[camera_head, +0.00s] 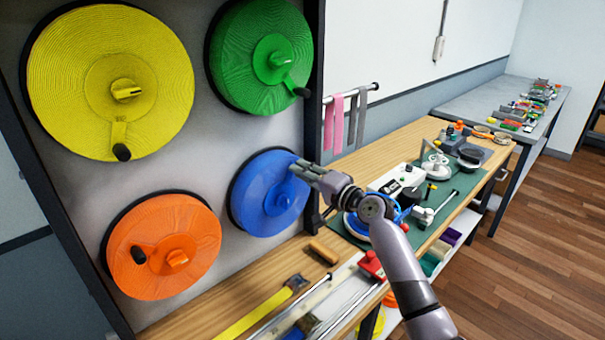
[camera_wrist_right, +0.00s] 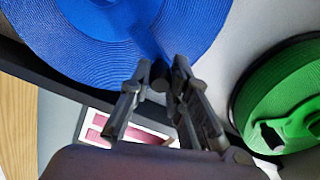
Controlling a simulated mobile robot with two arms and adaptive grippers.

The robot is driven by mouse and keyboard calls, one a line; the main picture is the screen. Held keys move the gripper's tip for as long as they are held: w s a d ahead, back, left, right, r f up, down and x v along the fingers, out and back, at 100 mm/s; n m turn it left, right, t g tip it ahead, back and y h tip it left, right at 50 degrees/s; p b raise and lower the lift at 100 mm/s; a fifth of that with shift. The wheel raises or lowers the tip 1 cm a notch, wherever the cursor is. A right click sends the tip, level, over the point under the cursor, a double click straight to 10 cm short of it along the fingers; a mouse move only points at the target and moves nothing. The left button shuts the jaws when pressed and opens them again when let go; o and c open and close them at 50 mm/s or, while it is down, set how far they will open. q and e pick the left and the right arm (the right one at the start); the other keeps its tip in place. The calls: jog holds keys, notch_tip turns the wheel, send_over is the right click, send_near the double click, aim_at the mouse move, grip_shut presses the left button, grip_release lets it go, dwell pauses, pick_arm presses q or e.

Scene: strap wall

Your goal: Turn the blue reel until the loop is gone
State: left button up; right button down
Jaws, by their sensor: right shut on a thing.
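The blue reel (camera_head: 268,200) is mounted on the grey wall panel, lowest on the right of the reels. It also fills the top of the right wrist view (camera_wrist_right: 60,30). My right gripper (camera_head: 300,168) is at the reel's upper right edge. In the right wrist view its fingers (camera_wrist_right: 162,80) are shut on the dark handle knob (camera_wrist_right: 160,84) at the end of the blue crank arm. The fingers hide most of the knob. I cannot make out a blue loop in either view. My left gripper is not in view.
Green (camera_head: 255,55), yellow (camera_head: 105,85) and orange (camera_head: 165,245) reels share the panel. The wooden bench below holds a yellow strap (camera_head: 255,312), a wooden handle (camera_head: 324,252) and tools on a green mat (camera_head: 462,205).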

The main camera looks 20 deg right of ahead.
jog(key=shift+r, duration=0.1)
jog(key=c, duration=1.5)
grip_release()
jog(key=v, duration=1.2)
